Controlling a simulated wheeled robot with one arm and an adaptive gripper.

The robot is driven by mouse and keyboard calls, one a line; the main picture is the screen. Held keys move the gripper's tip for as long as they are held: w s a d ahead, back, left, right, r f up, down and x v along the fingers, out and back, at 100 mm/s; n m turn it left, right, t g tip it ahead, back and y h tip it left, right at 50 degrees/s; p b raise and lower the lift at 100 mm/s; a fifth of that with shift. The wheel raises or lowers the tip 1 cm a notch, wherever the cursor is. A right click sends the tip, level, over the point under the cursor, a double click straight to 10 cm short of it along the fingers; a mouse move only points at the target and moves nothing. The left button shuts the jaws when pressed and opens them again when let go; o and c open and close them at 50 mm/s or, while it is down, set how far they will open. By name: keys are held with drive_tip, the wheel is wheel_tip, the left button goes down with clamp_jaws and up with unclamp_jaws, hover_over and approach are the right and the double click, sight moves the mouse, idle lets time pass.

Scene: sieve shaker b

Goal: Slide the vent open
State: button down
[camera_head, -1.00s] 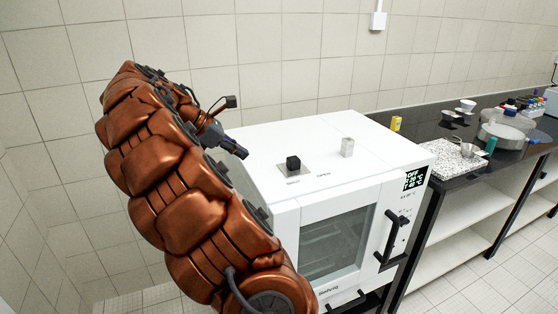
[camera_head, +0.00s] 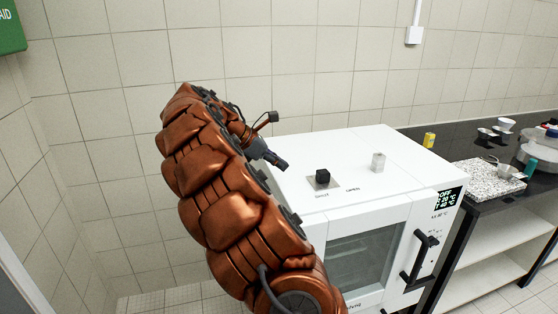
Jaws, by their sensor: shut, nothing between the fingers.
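The vent slider is a black knob (camera_head: 322,177) on a small grey plate (camera_head: 319,185) set in the top of a white oven (camera_head: 345,145). Lettering for shut and open is printed in front of it; the knob stands at the shut end, left of the open label (camera_head: 353,189). My gripper (camera_head: 283,164) is shut and empty. It appears to the left of the knob and apart from it, over the oven's left rear part. My arm hides the oven's left side.
A small clear-grey block (camera_head: 378,162) stands on the oven top, right of the knob. The oven door has a black handle (camera_head: 419,259). A black bench (camera_head: 475,150) to the right holds a yellow item (camera_head: 429,140), a speckled slab (camera_head: 483,178) and labware.

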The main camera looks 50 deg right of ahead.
sight(317, 178)
drive_tip(key=p+x, duration=0.1)
drive_tip(key=x, duration=0.6)
drive_tip(key=shift+s+d+p, duration=0.15)
drive_tip(key=shift+s+p, duration=0.05)
drive_tip(key=shift+p, duration=0.15)
drive_tip(key=shift+s+d+r+p, duration=0.15)
drive_tip(key=shift+s+d+p, duration=0.35)
drive_tip(key=shift+d, duration=0.35)
drive_tip(key=shift+s+d, duration=0.4)
drive_tip(key=shift+d, duration=0.25)
